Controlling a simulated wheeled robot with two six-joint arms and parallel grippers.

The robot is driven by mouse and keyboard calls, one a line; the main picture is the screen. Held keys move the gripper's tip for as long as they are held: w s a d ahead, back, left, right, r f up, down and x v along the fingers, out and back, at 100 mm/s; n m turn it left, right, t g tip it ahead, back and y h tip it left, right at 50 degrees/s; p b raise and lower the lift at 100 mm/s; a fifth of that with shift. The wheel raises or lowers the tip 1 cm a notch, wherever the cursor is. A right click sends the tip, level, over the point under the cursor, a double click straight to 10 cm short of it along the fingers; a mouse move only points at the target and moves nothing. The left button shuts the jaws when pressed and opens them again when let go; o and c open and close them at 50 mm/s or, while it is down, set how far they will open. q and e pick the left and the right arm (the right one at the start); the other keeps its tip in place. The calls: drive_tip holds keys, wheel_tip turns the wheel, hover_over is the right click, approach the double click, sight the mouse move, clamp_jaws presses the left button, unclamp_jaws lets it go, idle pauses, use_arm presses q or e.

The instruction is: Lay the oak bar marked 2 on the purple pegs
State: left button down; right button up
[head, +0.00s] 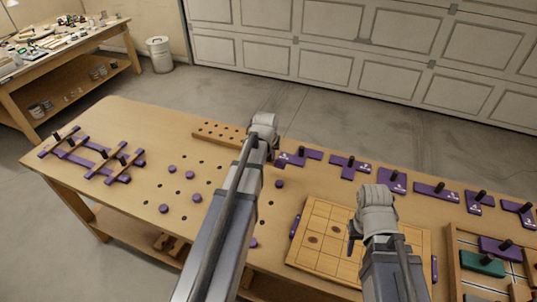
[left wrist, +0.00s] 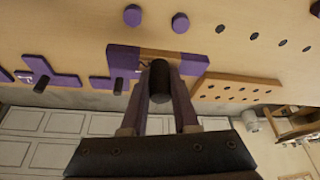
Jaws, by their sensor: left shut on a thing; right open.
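My left gripper (left wrist: 160,95) is shut on a black knob (left wrist: 160,72) in the left wrist view. Purple ends (left wrist: 125,58) of a piece show on both sides of the knob, with a brown strip between them; no mark is readable. In the head view this gripper (head: 265,140) is at the bench's far edge, and its arm hides what it holds. Round purple pegs (head: 195,198) stand on the bench to its left, and one more (head: 278,184) is just right of the arm. My right gripper (head: 355,235) is open and empty above a gridded board.
Purple knobbed pieces (head: 350,165) line the far edge to the right. Several purple bars (head: 90,155) lie at the left end. A drilled wooden strip (head: 218,132) is beside my left gripper. The gridded board (head: 325,220) and a tray (head: 460,250) occupy the right.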

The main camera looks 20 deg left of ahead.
use_arm(q)
drive_tip(key=shift+f, duration=0.2)
use_arm(e)
drive_tip(key=shift+f, duration=0.2)
use_arm(q)
wheel_tip(320, 180, down, 7)
drive_tip(key=b, duration=0.7)
use_arm(e)
hover_over(350, 269)
drive_tip(key=f, duration=0.7)
drive_tip(key=shift+a, duration=0.2)
use_arm(q)
drive_tip(key=shift+f+b, duration=0.55)
drive_tip(key=shift+b, duration=0.15)
use_arm(e)
drive_tip(key=shift+f, duration=0.55)
use_arm(q)
drive_tip(key=shift+f+b, duration=0.3)
drive_tip(key=shift+b, duration=0.05)
use_arm(e)
drive_tip(key=shift+f, duration=0.35)
use_arm(q)
drive_tip(key=shift+f, duration=0.2)
use_arm(e)
drive_tip(key=shift+f, duration=0.15)
idle(0.4)
use_arm(q)
drive_tip(key=shift+c, duration=1)
unclamp_jaws()
drive_tip(key=shift+r, duration=0.1)
